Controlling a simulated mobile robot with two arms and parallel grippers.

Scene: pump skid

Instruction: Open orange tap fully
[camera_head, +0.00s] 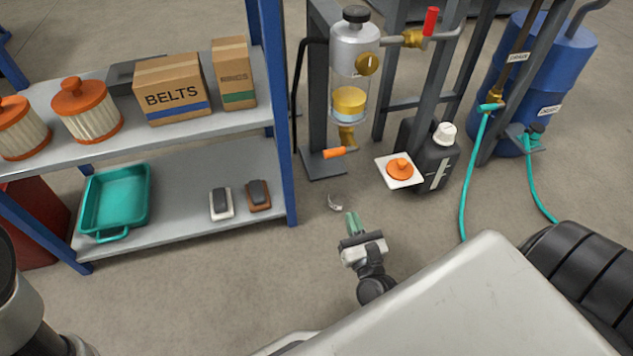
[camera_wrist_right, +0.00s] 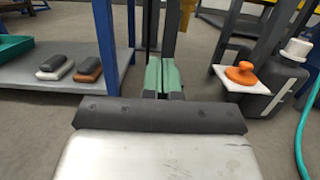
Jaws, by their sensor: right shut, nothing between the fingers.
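The orange tap (camera_head: 334,152) is a small orange lever by the brass fitting (camera_head: 347,135) under a clear filter bowl (camera_head: 349,100). The lever points left, roughly level, across the line of the outlet. The bowl holds yellow liquid above a bluish layer. My right gripper (camera_head: 353,222) has green fingertips, shut and empty, below and nearer than the tap, apart from it. The fingers also show in the right wrist view (camera_wrist_right: 161,75), where I cannot make out the tap. My left gripper is not in view.
A white plate with an orange knob (camera_head: 400,168) is beside a dark jug (camera_head: 438,160), right of the tap. A blue-posted shelf (camera_head: 180,190) stands left. Teal hoses (camera_head: 470,180) hang at right. A small curved silvery item (camera_head: 335,202) shows near my gripper.

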